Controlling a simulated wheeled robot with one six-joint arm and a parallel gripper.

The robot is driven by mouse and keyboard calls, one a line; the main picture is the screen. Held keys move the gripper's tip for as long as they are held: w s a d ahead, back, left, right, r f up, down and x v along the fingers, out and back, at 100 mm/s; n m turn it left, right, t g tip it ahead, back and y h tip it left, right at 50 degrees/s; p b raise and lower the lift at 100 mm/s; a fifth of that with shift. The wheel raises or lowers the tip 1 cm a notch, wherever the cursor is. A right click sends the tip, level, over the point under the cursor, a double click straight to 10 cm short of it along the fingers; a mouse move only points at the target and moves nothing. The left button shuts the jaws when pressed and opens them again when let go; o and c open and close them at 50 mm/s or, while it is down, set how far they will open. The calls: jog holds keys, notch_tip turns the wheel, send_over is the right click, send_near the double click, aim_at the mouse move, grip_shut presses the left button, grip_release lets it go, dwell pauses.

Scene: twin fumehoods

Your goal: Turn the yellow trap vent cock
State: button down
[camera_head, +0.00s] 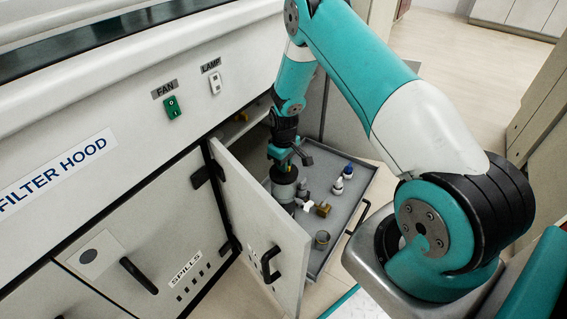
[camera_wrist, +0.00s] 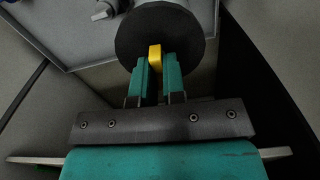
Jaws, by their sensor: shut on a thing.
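The yellow trap vent cock (camera_wrist: 155,58) is a small yellow lever on top of a dark round lid (camera_wrist: 190,28) in the wrist view. My gripper (camera_wrist: 158,75) has its two teal fingers closed on either side of the yellow lever. In the head view, my gripper (camera_head: 284,166) reaches down onto the top of a dark grey cylindrical trap (camera_head: 284,188) standing on a pull-out tray. The yellow cock itself is hidden there by my gripper.
The grey tray (camera_head: 349,199) holds a blue-capped bottle (camera_head: 347,171), a brass-coloured fitting (camera_head: 323,209), a white fitting (camera_head: 308,205) and a small cup (camera_head: 322,240). An open cabinet door (camera_head: 262,225) stands to the left of the tray. Green FAN (camera_head: 172,107) and white LAMP (camera_head: 215,83) switches sit on the panel above.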

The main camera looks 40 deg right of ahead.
dwell(0.3)
jog(key=c, duration=1.2)
grip_release()
jog(key=shift+r, duration=0.1)
notch_tip(320, 180, up, 17)
jog(key=p, duration=0.4)
jog(key=shift+r, duration=0.1)
